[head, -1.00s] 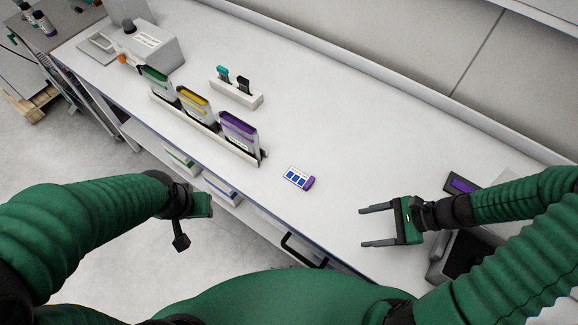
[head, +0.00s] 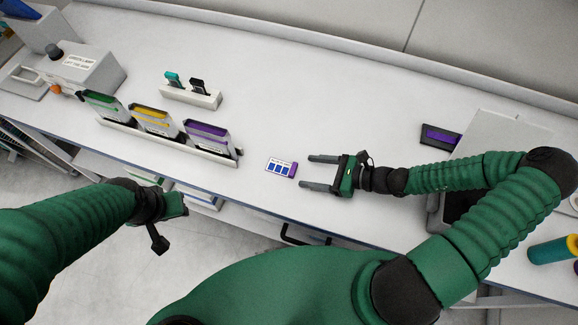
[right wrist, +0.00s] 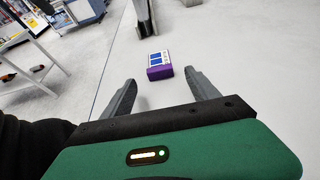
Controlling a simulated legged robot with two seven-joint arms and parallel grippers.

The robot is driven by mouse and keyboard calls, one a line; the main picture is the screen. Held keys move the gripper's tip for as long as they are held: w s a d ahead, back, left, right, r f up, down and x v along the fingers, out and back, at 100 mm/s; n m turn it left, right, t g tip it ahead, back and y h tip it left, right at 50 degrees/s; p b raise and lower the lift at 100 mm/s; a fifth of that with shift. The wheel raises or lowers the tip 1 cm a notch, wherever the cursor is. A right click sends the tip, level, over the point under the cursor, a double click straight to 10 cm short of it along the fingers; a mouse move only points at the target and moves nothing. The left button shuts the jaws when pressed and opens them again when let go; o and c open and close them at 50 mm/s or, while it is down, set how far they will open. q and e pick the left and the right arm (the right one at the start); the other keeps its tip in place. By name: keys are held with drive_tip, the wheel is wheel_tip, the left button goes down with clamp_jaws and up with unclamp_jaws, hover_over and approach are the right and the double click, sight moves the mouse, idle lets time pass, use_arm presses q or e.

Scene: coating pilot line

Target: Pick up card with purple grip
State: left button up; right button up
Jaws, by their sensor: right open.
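The card (head: 280,167) lies flat on the white bench, white with blue squares and a purple grip (head: 293,170) at its right end. In the right wrist view the card (right wrist: 157,58) lies ahead of the fingertips, its purple grip (right wrist: 159,73) facing me. My right gripper (head: 308,172) is open and empty, its two fingers pointing left at the purple grip, with a small gap to it. It also shows in the right wrist view (right wrist: 163,85). My left gripper (head: 176,205) is off the bench's front edge at lower left; its jaws cannot be made out.
A rack (head: 217,157) with green, yellow and purple-topped holders stands left of the card. Behind it is a small white block (head: 190,98) with teal and black pieces. A dark holder with a purple strip (head: 440,136) lies at the right. The bench around the card is clear.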

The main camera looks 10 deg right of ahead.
sight(293, 169)
drive_tip(key=a, duration=0.1)
drive_tip(key=w+a, duration=0.1)
drive_tip(key=a, duration=0.1)
drive_tip(key=w+a+f, duration=0.1)
drive_tip(key=shift+w+a+p, duration=0.1)
drive_tip(key=shift+a+p, duration=0.25)
drive_tip(key=shift+p, duration=0.05)
drive_tip(key=shift+w+d+f, duration=0.1)
drive_tip(key=shift+w+f, duration=0.05)
drive_tip(key=shift+f, duration=0.05)
drive_tip(key=shift+d+f, duration=0.15)
drive_tip(key=shift+d, duration=0.7)
drive_tip(key=shift+c, duration=2.3)
drive_tip(key=shift+a, duration=0.15)
drive_tip(key=shift+c, duration=1.3)
drive_tip(key=shift+a, duration=0.6)
drive_tip(key=c, duration=0.7)
use_arm(q)
drive_tip(key=shift+s+a+r, duration=0.15)
drive_tip(key=shift+a+r, duration=0.25)
drive_tip(key=shift+a, duration=0.2)
use_arm(e)
drive_tip(key=shift+d, duration=0.1)
